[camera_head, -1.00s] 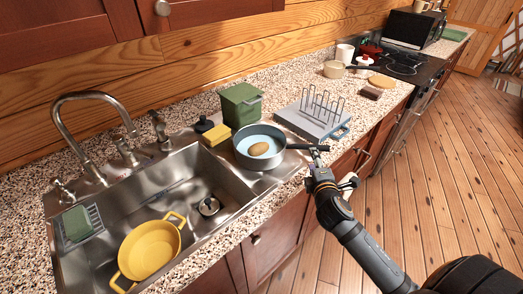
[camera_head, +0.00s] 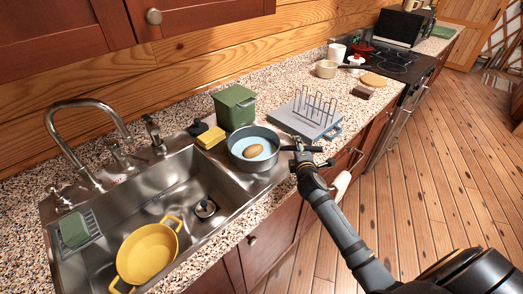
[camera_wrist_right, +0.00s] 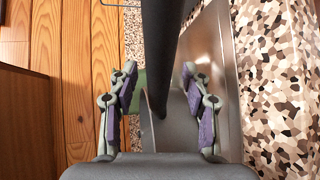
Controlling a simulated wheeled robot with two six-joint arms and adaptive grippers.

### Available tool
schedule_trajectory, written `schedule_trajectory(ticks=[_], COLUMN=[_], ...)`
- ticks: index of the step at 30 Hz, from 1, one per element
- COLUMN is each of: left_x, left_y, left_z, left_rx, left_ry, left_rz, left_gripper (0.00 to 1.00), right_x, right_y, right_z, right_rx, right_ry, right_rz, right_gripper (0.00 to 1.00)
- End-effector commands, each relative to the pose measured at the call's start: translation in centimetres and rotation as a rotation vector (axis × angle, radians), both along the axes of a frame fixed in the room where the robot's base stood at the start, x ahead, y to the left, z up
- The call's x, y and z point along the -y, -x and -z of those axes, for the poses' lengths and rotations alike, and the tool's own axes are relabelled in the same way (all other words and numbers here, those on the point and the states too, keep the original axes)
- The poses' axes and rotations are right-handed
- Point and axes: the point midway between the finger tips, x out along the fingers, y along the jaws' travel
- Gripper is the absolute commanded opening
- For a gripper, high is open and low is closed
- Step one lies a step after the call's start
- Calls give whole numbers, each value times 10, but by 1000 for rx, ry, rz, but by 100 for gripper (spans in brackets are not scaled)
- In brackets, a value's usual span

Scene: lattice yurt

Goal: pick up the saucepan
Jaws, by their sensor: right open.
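A grey saucepan (camera_head: 238,160) with a pale blue inside stands on the counter at the sink's right edge. A brown, egg-shaped item (camera_head: 256,151) lies in it. Its dark handle points right, towards my right gripper (camera_head: 306,158). In the right wrist view the dark handle (camera_wrist_right: 163,45) runs between the two spread fingers of my right gripper (camera_wrist_right: 160,95). The gripper is open, with a gap visible on each side of the handle. A smaller cream pan (camera_head: 326,69) with a dark handle stands farther back. My left gripper is not in view.
A grey dish rack (camera_head: 306,118) stands just behind the handle. A green canister (camera_head: 235,107) and a yellow sponge (camera_head: 211,138) stand close to the saucepan. The sink (camera_head: 165,207) holds a yellow two-handled pot (camera_head: 148,252). The floor at right is clear.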

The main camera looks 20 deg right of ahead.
Motion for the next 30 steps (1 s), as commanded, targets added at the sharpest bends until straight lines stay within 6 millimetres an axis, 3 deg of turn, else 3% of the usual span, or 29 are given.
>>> schedule_trajectory(ticks=[4, 14, 30], left_x=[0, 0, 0], left_y=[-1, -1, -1], left_z=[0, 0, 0], left_rx=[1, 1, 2], left_ry=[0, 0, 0], left_rz=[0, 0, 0], left_gripper=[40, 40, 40], right_x=[0, 0, 0], right_y=[0, 1, 0], right_z=[0, 0, -2], right_rx=[0, 0, 5], right_ry=[0, 0, -2], right_rz=[0, 0, -1], right_gripper=[46, 1, 0])
